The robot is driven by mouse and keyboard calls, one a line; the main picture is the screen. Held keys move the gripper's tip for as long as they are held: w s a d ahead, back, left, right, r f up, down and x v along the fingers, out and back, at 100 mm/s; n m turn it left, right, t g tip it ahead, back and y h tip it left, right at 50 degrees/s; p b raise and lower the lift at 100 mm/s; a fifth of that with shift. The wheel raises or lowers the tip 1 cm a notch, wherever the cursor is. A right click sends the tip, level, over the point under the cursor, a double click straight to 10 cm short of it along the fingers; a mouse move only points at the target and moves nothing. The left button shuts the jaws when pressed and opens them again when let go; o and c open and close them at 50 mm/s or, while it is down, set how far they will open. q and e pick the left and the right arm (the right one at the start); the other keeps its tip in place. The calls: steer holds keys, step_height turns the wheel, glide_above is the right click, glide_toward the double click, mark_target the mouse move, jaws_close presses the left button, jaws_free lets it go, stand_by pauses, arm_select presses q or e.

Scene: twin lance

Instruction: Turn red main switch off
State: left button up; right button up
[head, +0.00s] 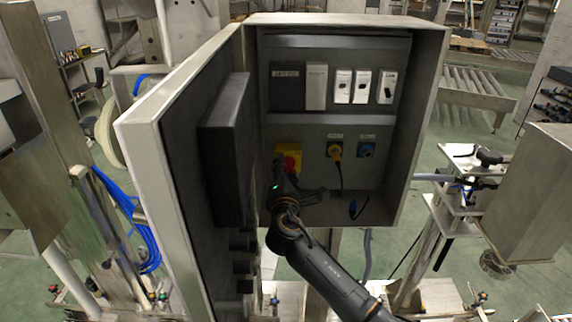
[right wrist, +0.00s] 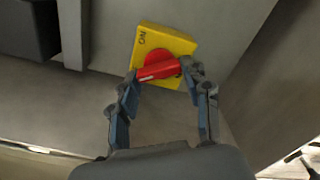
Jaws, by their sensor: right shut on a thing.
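The red main switch (head: 291,162) sits on a yellow plate (head: 284,153) at the lower left inside the open electrical cabinet. In the right wrist view the red knob (right wrist: 158,70) lies slightly tilted from horizontal on the yellow plate (right wrist: 172,38), which bears a dark "ON" mark. My right gripper (right wrist: 158,74) has its fingertips at the two ends of the knob and is shut on it. In the head view my right gripper (head: 284,182) reaches in from below and partly covers the switch. My left gripper is not in view.
The cabinet door (head: 185,150) stands open on the left, with a black box on its inner face. A yellow plug socket (head: 335,150) and a blue socket (head: 366,150) sit right of the switch. Several breakers (head: 362,87) are above. Blue cables (head: 135,225) hang left of the door.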

steer(key=shift+d+n+p, duration=0.1)
steer(key=shift+n+p, duration=0.5)
steer(key=shift+n, duration=0.5)
steer(key=o, duration=1.2)
steer(key=shift+c, duration=0.2)
steer(key=s, duration=1.2)
steer(key=shift+f, duration=0.1)
